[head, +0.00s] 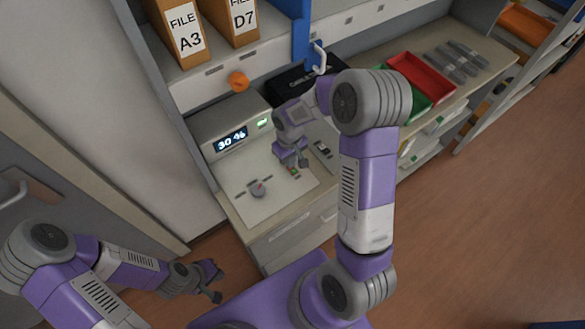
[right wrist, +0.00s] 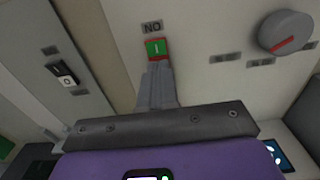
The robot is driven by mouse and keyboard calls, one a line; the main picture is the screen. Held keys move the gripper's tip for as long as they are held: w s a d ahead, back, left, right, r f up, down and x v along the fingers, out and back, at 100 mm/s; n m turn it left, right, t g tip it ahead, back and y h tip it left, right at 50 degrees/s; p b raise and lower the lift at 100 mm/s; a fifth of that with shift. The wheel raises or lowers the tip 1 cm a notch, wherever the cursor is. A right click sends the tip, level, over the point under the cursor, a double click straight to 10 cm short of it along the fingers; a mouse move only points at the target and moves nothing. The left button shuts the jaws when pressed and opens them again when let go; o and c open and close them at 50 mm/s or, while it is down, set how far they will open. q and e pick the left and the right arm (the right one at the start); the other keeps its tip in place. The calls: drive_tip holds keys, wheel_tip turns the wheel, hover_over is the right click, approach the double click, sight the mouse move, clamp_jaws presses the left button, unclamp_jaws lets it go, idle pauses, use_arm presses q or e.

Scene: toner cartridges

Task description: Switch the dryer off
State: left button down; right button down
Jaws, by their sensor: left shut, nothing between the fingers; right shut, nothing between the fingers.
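The dryer (head: 229,137) has a lit display reading "30 %" and a lit green indicator. A round grey knob (head: 258,188) sits on its pale panel; the knob (right wrist: 287,33), with a red line, also shows in the right wrist view. A small green rocker switch (right wrist: 155,48) marked "I", with a red strip along its lower edge, has a label that appears as "NO" above it. My right gripper (right wrist: 157,70) is shut and empty, its fingertips at the switch's lower edge; contact is unclear. It also shows over the panel in the head view (head: 300,163). My left gripper (head: 215,285) is shut and empty, low and away from the panel.
A separate black-and-white switch (right wrist: 65,75) lies left of the green one. Red (head: 425,77) and green trays stand on the counter to the right. A black case (head: 295,85) is behind my right arm. File boxes (head: 180,30) stand on the upper shelf.

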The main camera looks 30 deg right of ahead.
drive_tip(key=shift+f, duration=0.2)
drive_tip(key=shift+r, duration=0.1)
drive_tip(key=shift+r+p, duration=2.45)
drive_tip(key=shift+r, duration=1)
